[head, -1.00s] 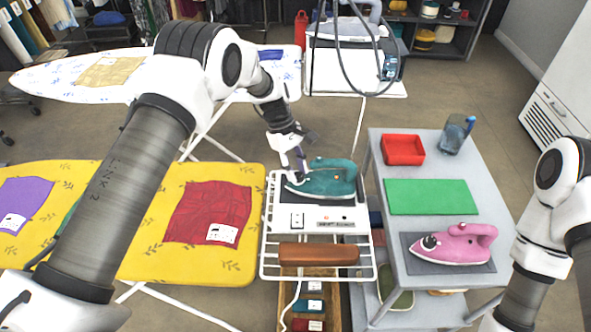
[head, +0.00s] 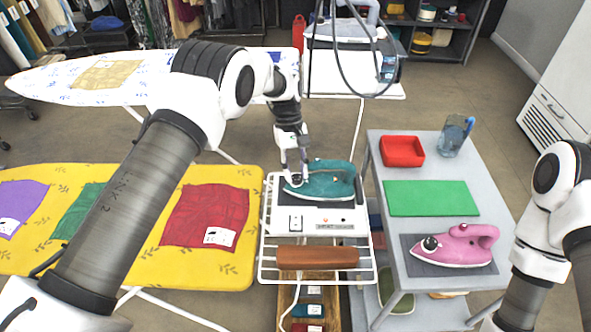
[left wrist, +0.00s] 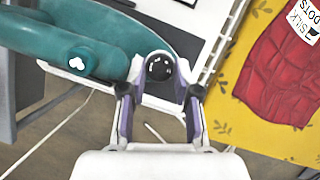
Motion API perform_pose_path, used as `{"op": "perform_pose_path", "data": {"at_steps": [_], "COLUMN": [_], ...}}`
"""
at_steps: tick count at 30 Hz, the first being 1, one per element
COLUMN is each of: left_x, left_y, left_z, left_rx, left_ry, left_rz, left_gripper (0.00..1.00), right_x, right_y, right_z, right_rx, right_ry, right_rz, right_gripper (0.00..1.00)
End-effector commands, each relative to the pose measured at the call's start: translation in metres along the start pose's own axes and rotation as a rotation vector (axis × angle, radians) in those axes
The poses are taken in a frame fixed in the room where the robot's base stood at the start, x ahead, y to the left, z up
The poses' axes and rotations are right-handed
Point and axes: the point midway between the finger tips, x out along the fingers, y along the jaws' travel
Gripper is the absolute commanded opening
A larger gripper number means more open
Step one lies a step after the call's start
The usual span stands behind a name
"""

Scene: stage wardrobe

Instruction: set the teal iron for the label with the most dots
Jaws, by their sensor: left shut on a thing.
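The teal iron (head: 328,187) rests on the white stand (head: 282,246) in the head view, nose to the left. In the left wrist view its teal body (left wrist: 98,38) shows at upper left. My left gripper (head: 294,178) is at the iron's nose; in the left wrist view its fingers (left wrist: 160,92) are closed around a dark round knob (left wrist: 159,66) with pale marks. The purple cloth (head: 22,200) has a label (head: 8,225). My right gripper is out of view.
The cloths lie on a yellow ironing board (head: 140,262), partly behind my left arm. A brown-handled bar (head: 318,258) fronts the stand. The grey cart (head: 487,197) at right holds a pink iron (head: 460,243), green mat (head: 432,198), red tray (head: 402,151) and blue jug (head: 455,136).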

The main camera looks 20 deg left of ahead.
Motion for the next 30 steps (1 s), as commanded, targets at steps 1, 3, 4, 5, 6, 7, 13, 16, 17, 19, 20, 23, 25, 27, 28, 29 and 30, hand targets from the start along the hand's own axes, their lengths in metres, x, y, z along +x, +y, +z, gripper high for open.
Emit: {"op": "perform_pose_path", "data": {"at_steps": [1,3,4,5,6,7,13,16,17,19,20,23,25,27,28,29,30], "left_x": [0.004,0.004,0.004,0.004,0.004,0.004,0.002,0.001,0.001,-0.002,-0.005,-0.021,-0.037,-0.056,-0.064,-0.071,-0.081], "left_y": [-0.001,-0.001,-0.001,-0.001,-0.001,-0.001,-0.001,-0.001,-0.001,0.0,0.0,0.0,0.0,0.0,0.0,0.0,0.0], "left_z": [0.0,0.0,0.0,0.0,0.0,0.0,0.0,0.0,0.0,0.0,0.0,-0.001,-0.001,-0.002,-0.002,-0.002,-0.002], "left_rx": [-0.001,-0.001,-0.001,-0.002,-0.002,-0.002,-0.002,-0.002,-0.002,-0.001,-0.001,-0.001,-0.001,-0.002,-0.002,-0.002,-0.001], "left_ry": [-0.004,-0.004,-0.004,-0.004,-0.004,-0.004,-0.002,-0.001,-0.001,0.0,0.0,0.001,0.002,0.002,0.001,0.001,0.001], "left_rz": [-0.005,-0.004,-0.004,-0.004,-0.004,-0.004,-0.002,-0.001,-0.001,0.0,0.0,0.001,0.002,0.003,0.002,0.002,0.002], "left_gripper": [0.0,0.0,0.0,0.0,0.0,0.38,0.57,0.57,0.57,0.57,0.57,0.57,0.57,0.57,0.57,0.57,0.57], "right_x": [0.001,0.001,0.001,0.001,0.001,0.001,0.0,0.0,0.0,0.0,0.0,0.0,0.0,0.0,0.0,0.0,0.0], "right_y": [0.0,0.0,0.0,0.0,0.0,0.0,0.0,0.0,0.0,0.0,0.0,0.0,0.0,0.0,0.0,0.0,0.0], "right_z": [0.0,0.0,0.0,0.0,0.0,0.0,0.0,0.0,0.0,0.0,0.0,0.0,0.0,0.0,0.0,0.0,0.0], "right_rx": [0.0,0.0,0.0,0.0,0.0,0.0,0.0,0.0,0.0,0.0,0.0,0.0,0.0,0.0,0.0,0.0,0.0], "right_ry": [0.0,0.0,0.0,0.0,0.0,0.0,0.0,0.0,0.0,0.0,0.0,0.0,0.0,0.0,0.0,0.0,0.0], "right_rz": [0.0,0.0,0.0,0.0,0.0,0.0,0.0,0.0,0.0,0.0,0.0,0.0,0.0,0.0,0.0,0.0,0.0], "right_gripper": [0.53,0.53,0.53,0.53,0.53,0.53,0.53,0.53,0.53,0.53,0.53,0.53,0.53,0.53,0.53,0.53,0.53]}}
